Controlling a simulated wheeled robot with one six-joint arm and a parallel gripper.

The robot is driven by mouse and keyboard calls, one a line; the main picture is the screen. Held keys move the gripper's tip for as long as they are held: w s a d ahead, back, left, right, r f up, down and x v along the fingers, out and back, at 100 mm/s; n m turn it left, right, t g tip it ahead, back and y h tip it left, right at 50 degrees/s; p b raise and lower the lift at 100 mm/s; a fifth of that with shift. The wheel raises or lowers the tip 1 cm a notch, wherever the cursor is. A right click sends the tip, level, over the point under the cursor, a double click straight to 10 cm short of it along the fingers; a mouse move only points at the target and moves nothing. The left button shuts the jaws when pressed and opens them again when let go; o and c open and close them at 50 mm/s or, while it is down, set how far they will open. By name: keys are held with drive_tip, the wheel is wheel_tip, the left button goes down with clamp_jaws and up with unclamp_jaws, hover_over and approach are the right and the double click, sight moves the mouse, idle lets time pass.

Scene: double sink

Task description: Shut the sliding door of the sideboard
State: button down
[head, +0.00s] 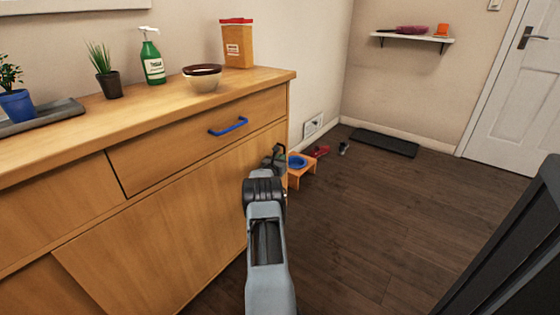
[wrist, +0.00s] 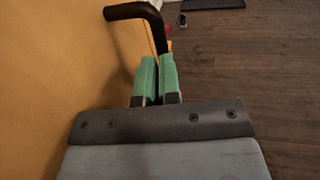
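The wooden sideboard (head: 200,120) runs along the left wall in the head view. Its sliding door (head: 160,245) is the plain front panel below the drawer, with a left edge overlapping another panel (head: 30,290). No dark opening shows in the visible front. My gripper (head: 277,160) is at the right end of this door, partly hidden by my wrist. In the wrist view, the green fingers (wrist: 158,62) are nearly together. The black bar handle (wrist: 135,11) bends down from the door side to between their tips, so they appear closed on it.
A drawer with a blue handle (head: 229,126) is above the door. A bowl (head: 202,78), a green pump bottle (head: 152,57) and an orange container (head: 237,43) stand on top. A low pet-bowl stand (head: 300,170) is beyond the sideboard. Floor (head: 370,220) on the right is open.

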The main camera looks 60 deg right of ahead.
drive_tip(key=shift+s+d+r, duration=0.25)
drive_tip(key=shift+r, duration=0.1)
drive_tip(key=s+a+p, duration=0.1)
drive_tip(key=a+p, duration=0.3)
drive_tip(key=a, duration=1)
drive_tip(key=shift+s+a+f, duration=0.2)
drive_tip(key=shift+f, duration=0.1)
drive_tip(key=shift+a, duration=0.1)
